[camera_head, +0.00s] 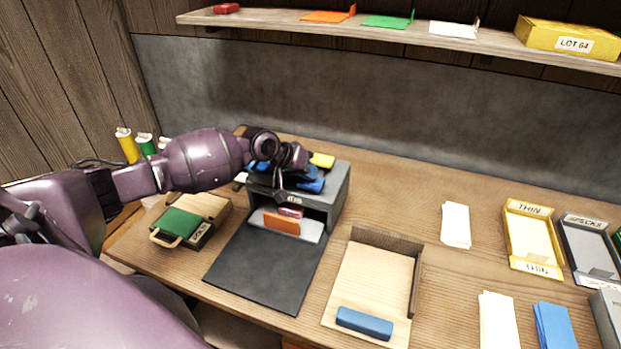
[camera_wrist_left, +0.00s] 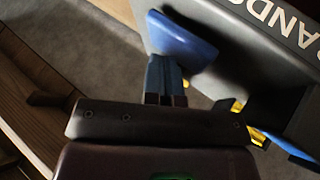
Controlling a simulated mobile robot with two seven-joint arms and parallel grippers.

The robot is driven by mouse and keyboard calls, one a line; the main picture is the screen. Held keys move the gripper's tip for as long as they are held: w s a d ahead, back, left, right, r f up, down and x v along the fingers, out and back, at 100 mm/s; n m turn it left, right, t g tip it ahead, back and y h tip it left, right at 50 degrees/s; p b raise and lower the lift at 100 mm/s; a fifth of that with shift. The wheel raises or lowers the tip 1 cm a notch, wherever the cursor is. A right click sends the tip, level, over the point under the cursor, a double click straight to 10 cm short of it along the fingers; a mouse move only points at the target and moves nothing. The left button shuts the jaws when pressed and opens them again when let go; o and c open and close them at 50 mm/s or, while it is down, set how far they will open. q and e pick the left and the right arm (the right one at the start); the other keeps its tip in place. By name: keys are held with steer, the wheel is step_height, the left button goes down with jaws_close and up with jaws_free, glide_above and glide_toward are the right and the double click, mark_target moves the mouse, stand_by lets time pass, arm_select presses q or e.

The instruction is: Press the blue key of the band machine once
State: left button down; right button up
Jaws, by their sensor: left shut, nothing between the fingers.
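The band machine (camera_head: 343,190) is a dark grey box with an open front slot, standing on the bench. Its lettered face (camera_wrist_left: 285,30) fills the upper right of the left wrist view. The blue key (camera_wrist_left: 183,40) shows there as a blue slab beside the lettering. My left gripper (camera_wrist_left: 166,68) is shut and empty, its fingertips at the lower edge of the blue key; I cannot tell whether they touch. In the head view my left gripper (camera_head: 285,182) is over the machine's top and hides part of it. My right gripper is out of view.
A black mat (camera_head: 262,268) lies before the machine. Labelled trays (camera_head: 533,240) are farther right. A shelf (camera_head: 400,34) runs above the bench.

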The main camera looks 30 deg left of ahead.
arm_select(q)
steer(key=shift+r+p, duration=0.7)
steer(key=shift+r, duration=0.45)
step_height(320, 180, up, 2)
steer(key=p, duration=0.3)
steer(key=shift+r, duration=0.25)
steer(key=shift+r+p, duration=0.7)
steer(key=shift+r, duration=0.4)
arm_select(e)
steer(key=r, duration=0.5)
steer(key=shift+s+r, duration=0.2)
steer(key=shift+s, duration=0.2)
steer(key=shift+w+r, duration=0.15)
